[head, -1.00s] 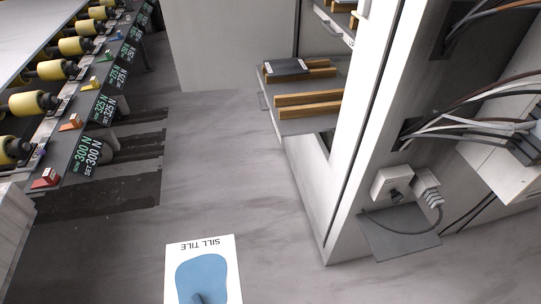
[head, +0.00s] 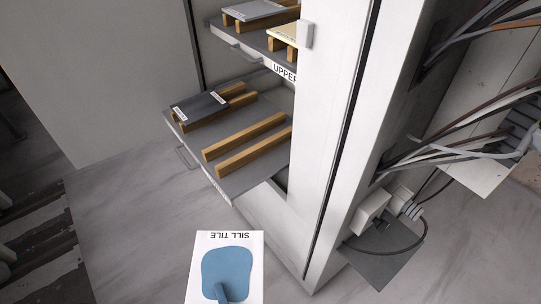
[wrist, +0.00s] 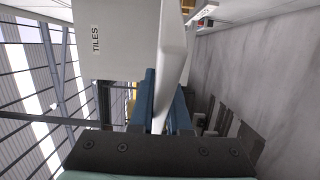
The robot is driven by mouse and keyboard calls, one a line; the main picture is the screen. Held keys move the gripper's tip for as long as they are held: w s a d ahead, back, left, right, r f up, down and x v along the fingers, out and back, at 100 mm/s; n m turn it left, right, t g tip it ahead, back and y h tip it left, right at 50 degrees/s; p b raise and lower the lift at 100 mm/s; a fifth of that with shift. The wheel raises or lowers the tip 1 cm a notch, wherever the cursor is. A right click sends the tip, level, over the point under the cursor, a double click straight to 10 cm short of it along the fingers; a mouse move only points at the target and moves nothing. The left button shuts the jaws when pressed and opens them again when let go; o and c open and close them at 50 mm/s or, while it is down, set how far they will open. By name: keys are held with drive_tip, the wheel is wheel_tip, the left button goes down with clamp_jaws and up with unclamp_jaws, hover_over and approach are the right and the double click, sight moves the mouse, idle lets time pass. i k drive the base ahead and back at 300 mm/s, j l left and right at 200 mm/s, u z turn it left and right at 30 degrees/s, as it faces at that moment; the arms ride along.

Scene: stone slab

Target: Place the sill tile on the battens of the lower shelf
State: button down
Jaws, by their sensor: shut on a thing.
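The sill tile (head: 255,272) is a white slab with an upside-down "SILL TILE" label, at the bottom of the head view. My gripper (head: 227,272) is shut on it, a blue pad covering much of its face. In the wrist view the tile (wrist: 173,45) stands edge-on between the two blue fingers (wrist: 163,100). The lower shelf (head: 228,177) is a grey tray up and beyond the tile, apart from it. Its near pair of wooden battens (head: 245,137) is bare. A dark tile (head: 199,107) with white labels lies on the other pair, at the left.
The upper shelf (head: 262,55), marked "UPPER", holds a grey tile (head: 250,10) and a cream tile (head: 287,32) on battens. A white cabinet post (head: 330,120) stands right of the shelves. Handles (head: 186,158) stick out in front. Cables and a plug box (head: 370,205) are at the right.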

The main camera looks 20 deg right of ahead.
sight(238, 145)
drive_tip(key=i+j+z, duration=0.6)
drive_tip(key=z, duration=0.2)
drive_tip(key=i+j+z, duration=0.2)
drive_tip(key=j+z, duration=0.15)
drive_tip(key=j, duration=0.15)
drive_tip(key=i+z, duration=0.1)
drive_tip(key=i, duration=0.4)
